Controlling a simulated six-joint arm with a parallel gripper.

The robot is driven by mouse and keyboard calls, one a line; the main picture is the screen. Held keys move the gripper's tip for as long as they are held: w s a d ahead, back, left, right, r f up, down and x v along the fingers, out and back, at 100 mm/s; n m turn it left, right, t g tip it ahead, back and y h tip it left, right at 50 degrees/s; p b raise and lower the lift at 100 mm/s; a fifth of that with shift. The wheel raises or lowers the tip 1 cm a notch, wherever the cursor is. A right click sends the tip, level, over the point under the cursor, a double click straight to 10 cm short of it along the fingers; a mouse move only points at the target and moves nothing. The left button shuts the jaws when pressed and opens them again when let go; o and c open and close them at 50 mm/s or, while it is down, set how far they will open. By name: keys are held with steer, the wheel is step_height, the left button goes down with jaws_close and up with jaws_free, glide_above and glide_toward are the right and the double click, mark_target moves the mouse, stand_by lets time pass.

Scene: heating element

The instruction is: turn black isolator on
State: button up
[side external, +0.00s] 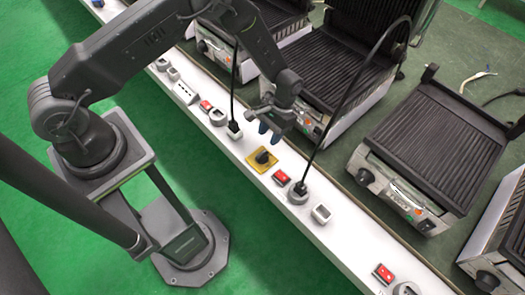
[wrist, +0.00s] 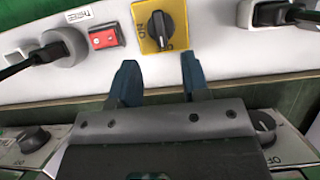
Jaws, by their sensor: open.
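The black isolator is a black rotary knob (side external: 262,157) on a yellow square plate (side external: 254,165), set in the white panel. In the wrist view the knob (wrist: 161,28) sits on its yellow plate (wrist: 148,44) at the top centre, with lettering below and beside it. My gripper (side external: 272,128) is above the panel, just up from the plate in the side view. In the wrist view its two dark blue fingers (wrist: 157,76) are apart with nothing between them. The knob lies beyond the fingertips, roughly between their lines and not touched.
A red switch (side external: 280,177) and a grey round socket with a black plug (side external: 298,193) sit on one side of the knob. A white socket with a plug (side external: 234,130) sits on the other. Grills (side external: 425,150) stand behind the panel. A black cable arches nearby.

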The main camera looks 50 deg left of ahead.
mark_target(262, 154)
steer(key=x, duration=0.8)
jaws_close()
